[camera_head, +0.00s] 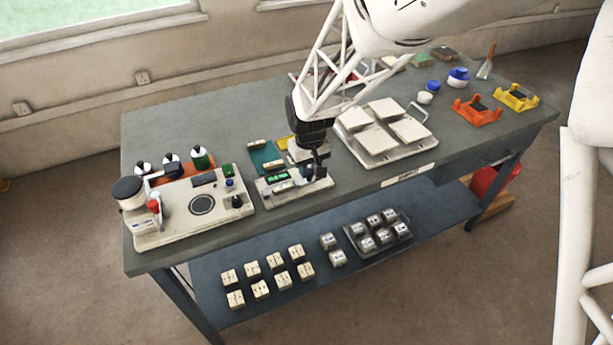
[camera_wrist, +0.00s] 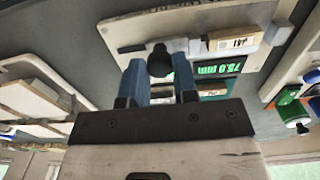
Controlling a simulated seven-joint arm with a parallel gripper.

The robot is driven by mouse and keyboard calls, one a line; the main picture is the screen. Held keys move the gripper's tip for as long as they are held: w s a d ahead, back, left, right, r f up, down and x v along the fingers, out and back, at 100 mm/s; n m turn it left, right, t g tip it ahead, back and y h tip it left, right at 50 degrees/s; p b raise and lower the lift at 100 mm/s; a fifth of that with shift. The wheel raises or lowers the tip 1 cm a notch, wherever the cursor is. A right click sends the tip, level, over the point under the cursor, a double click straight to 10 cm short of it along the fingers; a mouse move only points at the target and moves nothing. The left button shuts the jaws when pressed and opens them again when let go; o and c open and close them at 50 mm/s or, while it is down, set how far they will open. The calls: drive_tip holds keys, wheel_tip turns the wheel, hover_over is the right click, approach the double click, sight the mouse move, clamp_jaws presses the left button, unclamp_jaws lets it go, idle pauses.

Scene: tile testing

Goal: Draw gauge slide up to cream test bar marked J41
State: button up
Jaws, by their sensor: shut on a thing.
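The measuring gauge is a cream base plate (camera_wrist: 135,31) with a green-digit display (camera_wrist: 215,69) that reads about 78.0 mm. The cream test bar (camera_wrist: 235,40), with a J41 label, lies on the plate in the wrist view. The gauge slide has a round black knob (camera_wrist: 159,59) and a grey part reaching towards the bar. My gripper (camera_wrist: 160,75) has its blue fingers shut on this knob. In the head view my gripper (camera_head: 312,172) hides part of the gauge (camera_head: 291,192).
A cream instrument (camera_head: 180,226) stands left of the gauge, with bottles behind. A tray (camera_head: 382,153) of pale tiles lies to the right. Orange (camera_head: 476,112) and yellow (camera_head: 515,97) holders stand at far right. Several small blocks lie on the lower shelf (camera_head: 215,278).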

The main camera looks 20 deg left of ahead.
sight(302, 182)
drive_tip(key=shift+s+a, duration=0.8)
idle(1.6)
drive_tip(key=o, duration=0.8)
drive_tip(key=shift+r, duration=0.1)
drive_tip(key=shift+r, duration=2.85)
drive_tip(key=shift+d+r, duration=0.1)
